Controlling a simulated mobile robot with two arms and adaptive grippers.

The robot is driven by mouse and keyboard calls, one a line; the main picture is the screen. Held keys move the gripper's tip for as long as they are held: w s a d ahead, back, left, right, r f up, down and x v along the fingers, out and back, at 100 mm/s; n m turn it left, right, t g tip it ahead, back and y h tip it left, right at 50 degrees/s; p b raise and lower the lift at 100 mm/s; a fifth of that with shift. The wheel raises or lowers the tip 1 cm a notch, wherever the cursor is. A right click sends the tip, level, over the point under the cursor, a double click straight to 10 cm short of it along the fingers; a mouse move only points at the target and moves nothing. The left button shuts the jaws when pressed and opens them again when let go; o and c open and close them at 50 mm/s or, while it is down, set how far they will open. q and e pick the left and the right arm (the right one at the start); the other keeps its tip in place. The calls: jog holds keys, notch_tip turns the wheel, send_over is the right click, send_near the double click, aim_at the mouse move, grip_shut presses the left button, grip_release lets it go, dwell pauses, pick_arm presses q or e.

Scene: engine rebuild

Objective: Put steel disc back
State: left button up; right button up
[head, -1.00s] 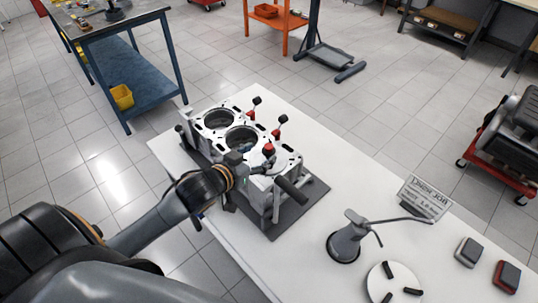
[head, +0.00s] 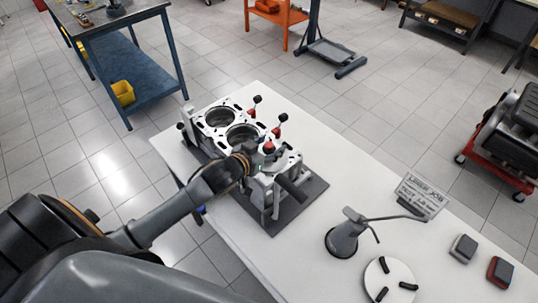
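A pale, flat round surface, possibly the steel disc (head: 291,160), shows at the near end of the engine block (head: 222,131), partly hidden by my gripper and a clamp. Two open bores show in the block's left part. My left gripper (head: 268,166) is over the near end of the block, beside this surface. Its fingers are small and overlap the block and clamps, so I cannot tell whether they hold anything. A round white plate (head: 377,270) with three black pads lies at the table's front and has no disc on it. My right gripper is not in view.
The block stands on a dark mat (head: 306,203) on the white table (head: 340,170), with red and black clamps (head: 279,131) along it. A grey lamp-like stand (head: 344,238), a sign (head: 418,199) and two small blocks (head: 463,248) are to the right.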

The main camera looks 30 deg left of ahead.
pick_arm(q)
grip_shut()
jog(key=shift+r, duration=0.15)
